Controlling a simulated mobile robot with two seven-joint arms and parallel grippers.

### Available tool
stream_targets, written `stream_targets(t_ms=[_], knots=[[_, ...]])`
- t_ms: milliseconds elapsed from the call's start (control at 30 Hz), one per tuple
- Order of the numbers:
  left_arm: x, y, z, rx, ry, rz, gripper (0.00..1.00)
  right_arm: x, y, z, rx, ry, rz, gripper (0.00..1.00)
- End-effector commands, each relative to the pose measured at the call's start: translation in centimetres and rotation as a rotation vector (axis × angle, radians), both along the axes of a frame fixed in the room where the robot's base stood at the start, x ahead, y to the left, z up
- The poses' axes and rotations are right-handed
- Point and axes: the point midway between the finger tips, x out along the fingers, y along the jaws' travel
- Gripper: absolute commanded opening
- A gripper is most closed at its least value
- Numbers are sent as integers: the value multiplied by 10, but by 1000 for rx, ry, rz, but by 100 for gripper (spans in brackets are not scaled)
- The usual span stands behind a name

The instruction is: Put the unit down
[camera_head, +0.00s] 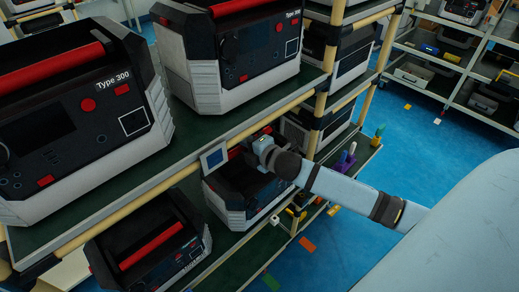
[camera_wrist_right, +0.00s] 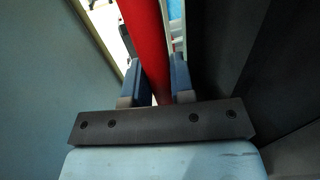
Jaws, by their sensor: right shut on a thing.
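The unit (camera_head: 245,188), a black and light grey box with a red handle, is at the lower shelf level of the rack in the head view. My right arm reaches in from the right, and its gripper (camera_head: 243,153) is at the top of this unit, partly hidden by the wrist. In the right wrist view the red handle (camera_wrist_right: 147,40) runs between the two blue fingers of my right gripper (camera_wrist_right: 154,82), which is shut on it. Whether the unit's base touches the shelf cannot be told. My left gripper is not in view.
Large units stand on the upper green shelf (camera_head: 190,147), one marked Type 300 (camera_head: 75,115). Another unit (camera_head: 150,245) sits left of the held one. A yellowish rack post (camera_head: 325,60) stands close to my right arm. Blue floor (camera_head: 420,140) is open at right.

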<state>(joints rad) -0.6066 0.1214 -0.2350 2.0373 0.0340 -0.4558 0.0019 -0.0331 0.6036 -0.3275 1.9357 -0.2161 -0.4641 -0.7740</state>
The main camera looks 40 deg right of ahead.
Motion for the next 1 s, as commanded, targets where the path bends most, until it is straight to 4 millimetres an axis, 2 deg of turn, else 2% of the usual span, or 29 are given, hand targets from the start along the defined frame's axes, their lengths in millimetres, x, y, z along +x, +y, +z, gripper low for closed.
stream_targets(t_ms=[33,100,300,467,800,1000], knots=[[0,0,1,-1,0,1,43,11,1,8,1,-14,1,0],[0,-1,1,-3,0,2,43,20,3,8,1,-14,1,0],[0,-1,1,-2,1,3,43,34,5,7,1,-12,2,0],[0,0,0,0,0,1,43,36,5,3,1,-11,2,0],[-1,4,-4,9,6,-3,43,35,5,-28,1,-11,2,0],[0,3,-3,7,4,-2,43,35,5,-28,0,-12,2,0]])
